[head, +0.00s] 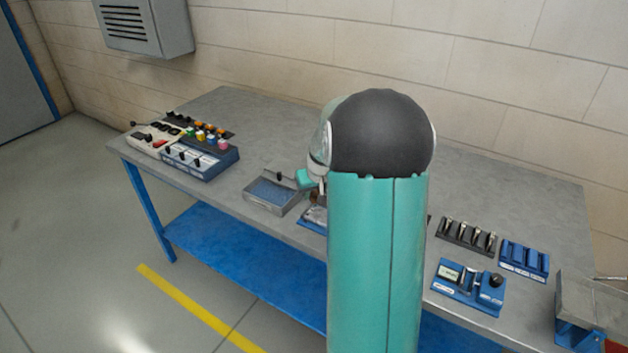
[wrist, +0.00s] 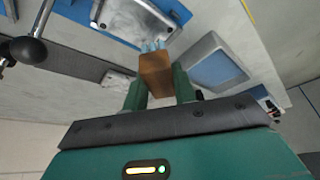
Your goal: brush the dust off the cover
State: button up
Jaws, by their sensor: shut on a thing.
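My gripper (wrist: 158,86) is shut on a brush (wrist: 155,70) with a brown wooden body and pale blue bristles, seen in the wrist view. The bristles point toward a grey metal cover (wrist: 128,20) with a pale, mottled surface, set in a blue fixture (wrist: 172,10). The bristle tips appear beside the fixture's edge; I cannot tell whether they touch anything. In the head view my arm hides most of the fixture, and only a bit of its blue edge (head: 312,224) shows. My gripper (head: 308,180) is partly hidden there too.
A grey tray with a blue inside (head: 272,192) stands left of my gripper on the bench (head: 225,112). Control boxes (head: 200,158) stand at the far left. A black rack (head: 467,236), blue rack (head: 524,260) and blue device (head: 468,286) stand at right.

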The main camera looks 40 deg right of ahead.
jog(key=shift+w+r, duration=0.15)
jog(key=shift+r, duration=1.95)
